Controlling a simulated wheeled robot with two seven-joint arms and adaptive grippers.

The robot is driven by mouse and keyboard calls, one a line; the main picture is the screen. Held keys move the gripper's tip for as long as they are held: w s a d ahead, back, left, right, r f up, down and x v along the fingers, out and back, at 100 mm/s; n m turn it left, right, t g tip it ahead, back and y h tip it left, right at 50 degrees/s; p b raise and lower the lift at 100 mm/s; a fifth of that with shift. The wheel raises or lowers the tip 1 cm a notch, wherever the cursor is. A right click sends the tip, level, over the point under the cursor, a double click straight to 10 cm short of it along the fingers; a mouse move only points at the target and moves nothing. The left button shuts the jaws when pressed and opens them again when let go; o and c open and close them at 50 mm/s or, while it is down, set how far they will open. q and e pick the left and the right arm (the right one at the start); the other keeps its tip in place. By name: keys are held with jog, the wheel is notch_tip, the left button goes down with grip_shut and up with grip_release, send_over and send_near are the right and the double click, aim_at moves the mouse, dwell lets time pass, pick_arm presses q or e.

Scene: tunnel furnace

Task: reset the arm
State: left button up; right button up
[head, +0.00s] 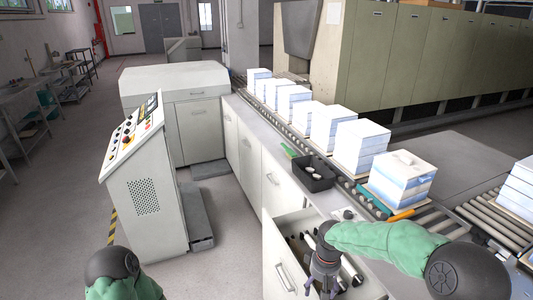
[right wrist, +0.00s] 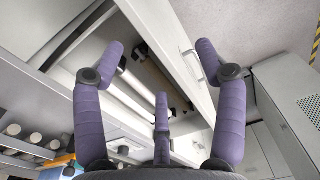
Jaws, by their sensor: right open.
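My right arm (head: 385,240), in a green sleeve, reaches in from the right in the head view. My right gripper (head: 325,278) hangs over the open drawer (head: 280,262) of the white cabinet. In the right wrist view its purple fingers (right wrist: 160,62) are spread wide with nothing between them. The drawer front (right wrist: 170,45) shows beyond the fingers, with pale and dark cylindrical items (right wrist: 133,80) inside. Part of my left arm (head: 118,275) shows at the bottom left of the head view. My left gripper is out of the picture.
A control console (head: 145,185) stands left of the cabinet, with clear floor (head: 60,220) farther left. A black tray (head: 313,176) sits on the countertop. White-blue block stacks (head: 360,145) line the roller conveyor. An orange-handled tool (head: 400,215) lies near my right arm.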

jog(key=s+a+f+m+y+b, duration=0.1)
jog(key=s+a+f+y+b, duration=0.2)
jog(key=f, duration=0.8)
jog(key=s+a+f+m+b, duration=0.15)
jog(key=s+f, duration=0.35)
jog(key=f, duration=0.6)
pick_arm(q)
notch_tip(320, 180, down, 10)
jog(key=b, duration=0.5)
jog(key=shift+w, duration=0.4)
pick_arm(e)
jog(key=s+a+f+m, duration=0.1)
jog(key=s+f+m, duration=0.3)
jog(key=s+f, duration=0.8)
jog(key=shift+s+a+y, duration=0.4)
jog(key=shift+s, duration=0.35)
